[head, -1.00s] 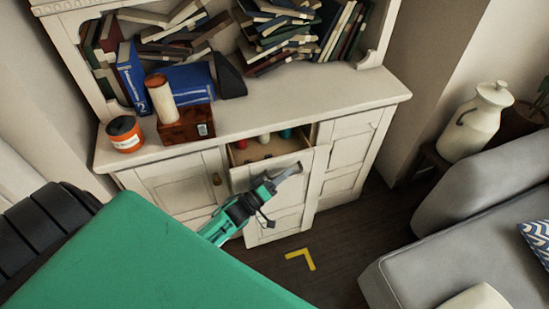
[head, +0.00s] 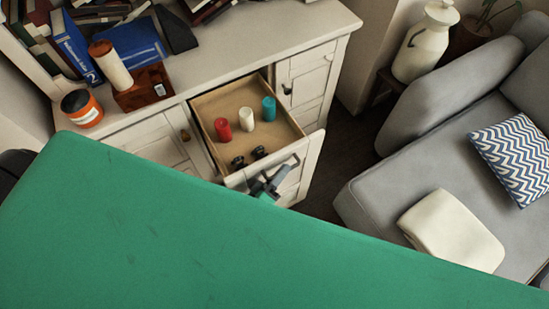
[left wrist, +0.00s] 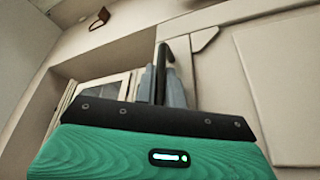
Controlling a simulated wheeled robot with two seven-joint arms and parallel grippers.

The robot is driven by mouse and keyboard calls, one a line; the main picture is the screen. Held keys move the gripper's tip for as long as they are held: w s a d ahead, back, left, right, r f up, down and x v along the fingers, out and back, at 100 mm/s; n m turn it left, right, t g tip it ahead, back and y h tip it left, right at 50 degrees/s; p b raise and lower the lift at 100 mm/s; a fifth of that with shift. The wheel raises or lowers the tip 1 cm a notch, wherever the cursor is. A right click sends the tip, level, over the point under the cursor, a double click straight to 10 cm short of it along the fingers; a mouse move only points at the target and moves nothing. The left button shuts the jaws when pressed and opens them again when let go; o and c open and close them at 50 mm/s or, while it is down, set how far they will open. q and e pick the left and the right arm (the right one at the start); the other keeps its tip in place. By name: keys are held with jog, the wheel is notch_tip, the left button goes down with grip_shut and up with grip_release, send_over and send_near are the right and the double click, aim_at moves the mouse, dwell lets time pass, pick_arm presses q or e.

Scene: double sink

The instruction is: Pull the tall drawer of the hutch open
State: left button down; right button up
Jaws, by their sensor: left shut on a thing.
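The tall drawer (head: 283,138) of the cream hutch (head: 245,50) stands well out from the cabinet in the head view, its tan inside open to view. In it stand a red cylinder (head: 223,129), a white cylinder (head: 246,119) and a teal cylinder (head: 269,108), with two small black objects (head: 248,157) near the front. My left gripper (head: 270,181) is shut on the drawer handle at the drawer's front; its fingers (left wrist: 161,86) close around a dark bar in the left wrist view. Much of the drawer front is hidden. My right gripper is not in view.
A grey sofa (head: 440,130) with a patterned cushion (head: 512,155) and a white cushion (head: 450,230) stands to the right. Dark floor (head: 345,140) shows between sofa and hutch. An orange jar (head: 82,109) and a brown box (head: 146,88) stand on the hutch top.

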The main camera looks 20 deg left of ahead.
pick_arm(q)
jog(key=shift+s+d, duration=0.35)
jog(key=shift+d, duration=0.05)
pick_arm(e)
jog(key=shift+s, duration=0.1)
pick_arm(q)
jog(key=c, duration=1.5)
grip_release()
